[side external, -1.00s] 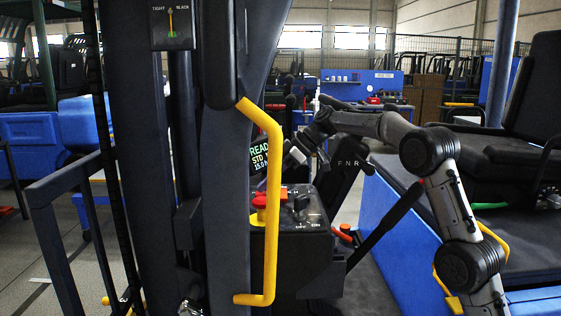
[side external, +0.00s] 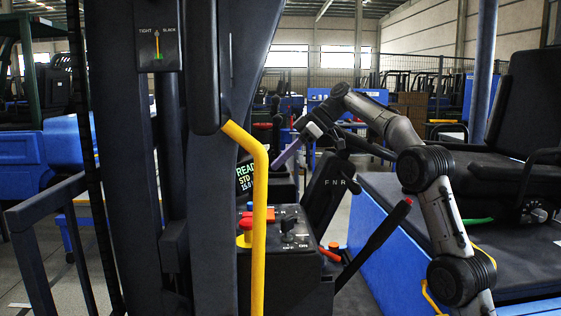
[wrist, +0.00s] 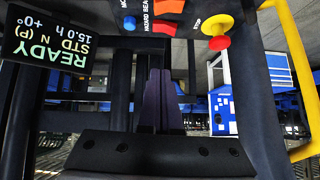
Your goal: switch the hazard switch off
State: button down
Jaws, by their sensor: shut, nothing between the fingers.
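The black control box (side external: 285,262) stands behind the yellow grab rail in the side view. In the side view my gripper (side external: 278,166) hangs above and behind the box.
The yellow rail (side external: 260,185) and dark mast (side external: 210,200) stand in front of the panel. A lit display (wrist: 50,45) is left of my fingers in the wrist view. A red-tipped lever (side external: 375,243) and FNR column (side external: 328,185) stand right of the box.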

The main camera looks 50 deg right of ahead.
jog(key=shift+d+r+m+g+y, duration=0.1)
jog(key=shift+m+g+y, duration=0.3)
jog(key=shift+y, duration=0.1)
dwell(0.4)
jog(key=shift+w, duration=0.1)
send_over(247, 216)
jog(key=d, duration=0.2)
jog(key=f, duration=0.8)
jog(key=shift+w+d+f, duration=0.1)
jog(key=shift+d+f, duration=0.1)
jog(key=shift+f, duration=0.05)
jog(key=shift+a+f, duration=0.15)
jog(key=shift+f, duration=1.05)
jog(key=shift+s, duration=0.2)
